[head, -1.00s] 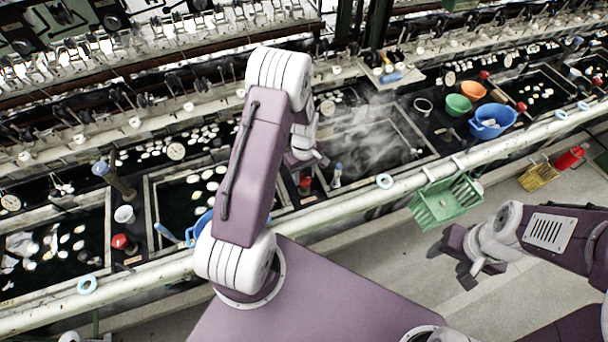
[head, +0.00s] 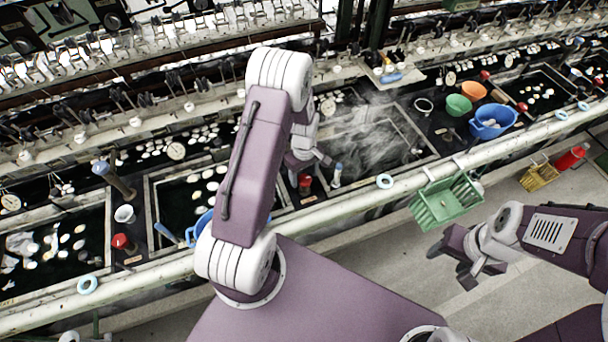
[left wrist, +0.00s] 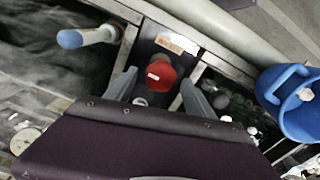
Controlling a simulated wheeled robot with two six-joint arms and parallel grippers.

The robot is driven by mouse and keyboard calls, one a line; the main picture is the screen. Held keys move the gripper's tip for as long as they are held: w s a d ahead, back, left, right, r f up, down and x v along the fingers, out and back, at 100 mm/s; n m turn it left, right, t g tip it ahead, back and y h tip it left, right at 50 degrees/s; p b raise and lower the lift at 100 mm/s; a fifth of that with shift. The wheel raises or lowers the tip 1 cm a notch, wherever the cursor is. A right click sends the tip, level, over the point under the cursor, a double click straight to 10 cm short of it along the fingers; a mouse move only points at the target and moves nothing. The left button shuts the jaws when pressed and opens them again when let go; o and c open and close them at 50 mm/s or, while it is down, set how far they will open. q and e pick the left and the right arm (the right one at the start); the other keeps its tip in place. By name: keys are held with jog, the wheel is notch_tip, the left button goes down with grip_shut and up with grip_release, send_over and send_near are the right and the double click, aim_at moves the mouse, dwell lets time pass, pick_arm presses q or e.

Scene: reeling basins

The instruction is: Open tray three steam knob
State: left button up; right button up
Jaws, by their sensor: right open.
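A red knob (left wrist: 160,76) stands on the dark divider between two basins. In the left wrist view the fingers of my left gripper (left wrist: 157,86) are apart, one on each side of the knob, with a gap on both sides. I cannot tell how far the fingertips are above it. A small label (left wrist: 177,45) sits beside the knob. My right gripper (head: 455,262) is open and empty above the floor at the right.
A blue-tipped handle (left wrist: 82,38) stands near the knob, and a blue basin (left wrist: 302,105) lies on its other side. A pale rail (head: 345,197) runs along the front of the basins. A green basket (head: 446,202) hangs on it. Another red knob (head: 121,241) is at the left.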

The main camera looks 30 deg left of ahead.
aim_at(304, 178)
pick_arm(q)
notch_tip(304, 178, up, 9)
jog(key=b, duration=0.1)
dwell(0.3)
